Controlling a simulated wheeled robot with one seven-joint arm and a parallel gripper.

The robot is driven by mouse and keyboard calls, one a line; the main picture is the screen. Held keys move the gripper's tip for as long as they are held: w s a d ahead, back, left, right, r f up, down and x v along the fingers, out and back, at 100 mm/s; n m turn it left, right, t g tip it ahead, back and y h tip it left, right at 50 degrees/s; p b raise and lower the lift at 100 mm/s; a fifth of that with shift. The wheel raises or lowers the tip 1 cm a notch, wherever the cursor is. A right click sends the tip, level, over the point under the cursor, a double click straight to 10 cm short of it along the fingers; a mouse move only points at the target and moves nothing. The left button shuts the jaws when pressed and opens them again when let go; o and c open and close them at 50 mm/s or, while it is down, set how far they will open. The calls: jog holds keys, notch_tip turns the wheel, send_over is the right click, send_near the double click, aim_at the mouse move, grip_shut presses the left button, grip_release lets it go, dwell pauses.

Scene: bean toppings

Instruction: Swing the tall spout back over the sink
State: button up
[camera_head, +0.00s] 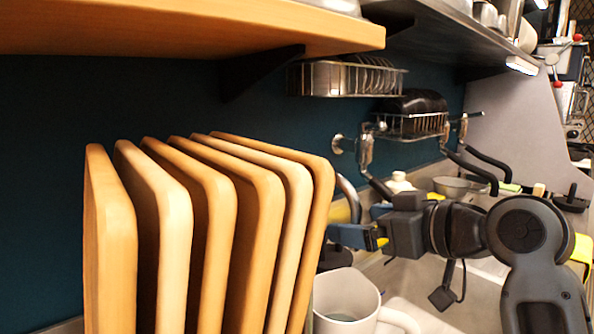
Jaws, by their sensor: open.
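A curved grey metal tube (349,194), which looks like the tall spout, rises just right of the cutting boards. Its left and lower parts are hidden by the boards and my gripper. My gripper (352,226) reaches in from the right with its blue-tipped fingers pointing left. It is open, close to the tube in the picture. I cannot tell whether a finger touches it. The pale sink (410,284) lies below my gripper and arm.
Several upright wooden cutting boards (210,230) fill the left foreground. A white mug (346,300) stands beside them. Wall fittings (366,150) with dark levers, wire racks (350,78) and a wooden shelf (180,28) are behind and above. A metal bowl (458,187) stands at the back.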

jog(key=w+d, duration=0.1)
jog(key=w, duration=0.1)
jog(key=w+d, duration=0.2)
jog(key=shift+w+b, duration=0.2)
jog(key=shift+b, duration=0.1)
dwell(0.5)
jog(key=w+d+b, duration=0.2)
jog(key=w, duration=0.8)
jog(key=shift+w+d, duration=0.25)
jog(key=shift+d, duration=0.15)
dwell(0.6)
jog(key=p+v, duration=0.1)
jog(key=v, duration=0.7)
jog(key=shift+w+d+r+p, duration=0.15)
jog(key=shift+w+d+p, duration=0.15)
jog(key=shift+p, duration=0.1)
dwell(0.4)
